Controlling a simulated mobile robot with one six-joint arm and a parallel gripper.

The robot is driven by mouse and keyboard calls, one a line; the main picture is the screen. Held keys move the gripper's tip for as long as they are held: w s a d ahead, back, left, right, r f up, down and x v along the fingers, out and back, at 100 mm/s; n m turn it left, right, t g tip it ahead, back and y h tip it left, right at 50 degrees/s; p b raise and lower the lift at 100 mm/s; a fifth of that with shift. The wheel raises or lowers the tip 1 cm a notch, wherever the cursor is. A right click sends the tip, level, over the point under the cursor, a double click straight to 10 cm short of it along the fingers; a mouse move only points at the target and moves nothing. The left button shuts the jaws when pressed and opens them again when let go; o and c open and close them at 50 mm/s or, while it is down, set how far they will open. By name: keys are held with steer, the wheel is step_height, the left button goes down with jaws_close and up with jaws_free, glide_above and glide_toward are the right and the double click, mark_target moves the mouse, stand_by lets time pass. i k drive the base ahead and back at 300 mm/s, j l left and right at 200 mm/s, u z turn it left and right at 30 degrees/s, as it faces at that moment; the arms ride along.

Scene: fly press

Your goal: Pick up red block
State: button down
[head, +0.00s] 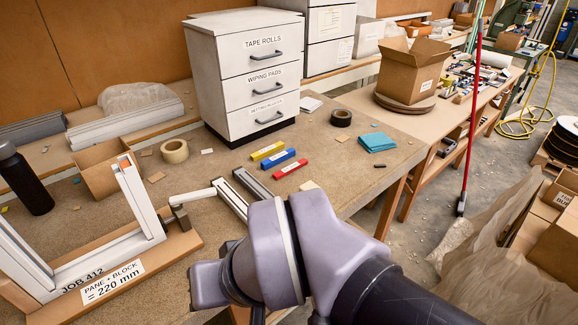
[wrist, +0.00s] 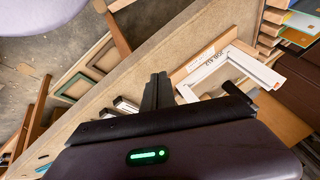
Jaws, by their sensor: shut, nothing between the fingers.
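The red block (head: 289,169) lies on the workbench in the head view, in front of the blue block (head: 277,161) and the yellow block (head: 267,151). My gripper (wrist: 159,80) shows in the wrist view with its dark fingers together and nothing between them. In the head view my arm fills the bottom centre, nearer the camera than the blocks, and the fingers cannot be made out. My gripper is apart from the red block. I cannot make out the red block in the wrist view.
A white drawer cabinet (head: 244,78) stands behind the blocks. A grey metal bar (head: 254,186) lies left of the red block; turquoise pads (head: 376,142) lie to the right. A white frame (head: 125,225) on a wooden board is at left, also in the wrist view (wrist: 215,73).

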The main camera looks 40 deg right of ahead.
mark_target(282, 173)
steer(key=i+l+u, duration=0.2)
steer(key=l, duration=0.55)
steer(key=i+l+u, duration=0.15)
steer(key=l, duration=0.55)
steer(key=l+u, duration=0.2)
steer(key=l, duration=0.55)
